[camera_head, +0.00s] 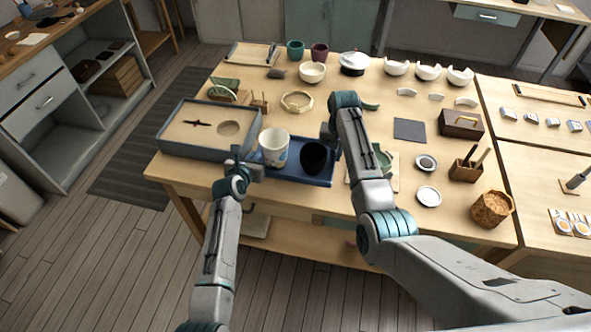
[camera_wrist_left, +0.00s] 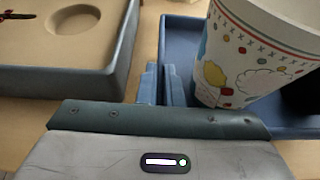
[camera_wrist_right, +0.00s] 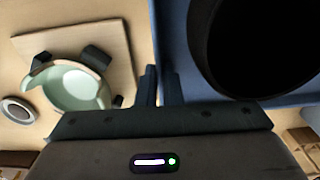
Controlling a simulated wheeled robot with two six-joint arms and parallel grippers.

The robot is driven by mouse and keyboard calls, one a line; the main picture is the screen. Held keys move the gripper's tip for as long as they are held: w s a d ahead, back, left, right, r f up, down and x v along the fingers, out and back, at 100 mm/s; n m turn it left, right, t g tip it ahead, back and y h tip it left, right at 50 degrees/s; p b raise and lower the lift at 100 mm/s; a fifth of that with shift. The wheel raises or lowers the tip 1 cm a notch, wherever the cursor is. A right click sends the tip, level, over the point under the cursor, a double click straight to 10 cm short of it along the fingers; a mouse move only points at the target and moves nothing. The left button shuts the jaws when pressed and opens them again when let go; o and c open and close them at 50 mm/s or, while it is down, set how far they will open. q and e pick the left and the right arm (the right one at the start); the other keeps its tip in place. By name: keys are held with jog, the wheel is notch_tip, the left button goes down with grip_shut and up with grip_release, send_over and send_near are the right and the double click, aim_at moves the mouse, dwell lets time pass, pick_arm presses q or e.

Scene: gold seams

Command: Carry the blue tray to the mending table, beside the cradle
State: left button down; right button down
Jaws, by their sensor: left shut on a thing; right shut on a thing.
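The blue tray (camera_head: 297,178) is at the near edge of the wooden table (camera_head: 420,222), and I cannot tell if it rests or hovers slightly. It carries a white patterned cup (camera_head: 273,147) and a black cup (camera_head: 314,157). My left gripper (camera_head: 250,170) is shut on the tray's left wall, which shows in the left wrist view (camera_wrist_left: 185,45). My right gripper (camera_head: 334,135) is shut on its right wall, seen in the right wrist view (camera_wrist_right: 172,55). Right of the tray, a broken pale green bowl (camera_wrist_right: 75,88) sits between dark holders on a board (camera_wrist_right: 115,45), perhaps the cradle.
A grey-blue sand box (camera_head: 180,152) stands close left of the tray. Behind are a ring-shaped piece (camera_head: 297,101), a white bowl (camera_head: 312,72) and several other vessels. Small dishes (camera_head: 428,196) and a woven basket (camera_head: 491,208) stand to the right. Another table adjoins on the right.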

pick_arm(q)
jog(key=shift+a, duration=0.1)
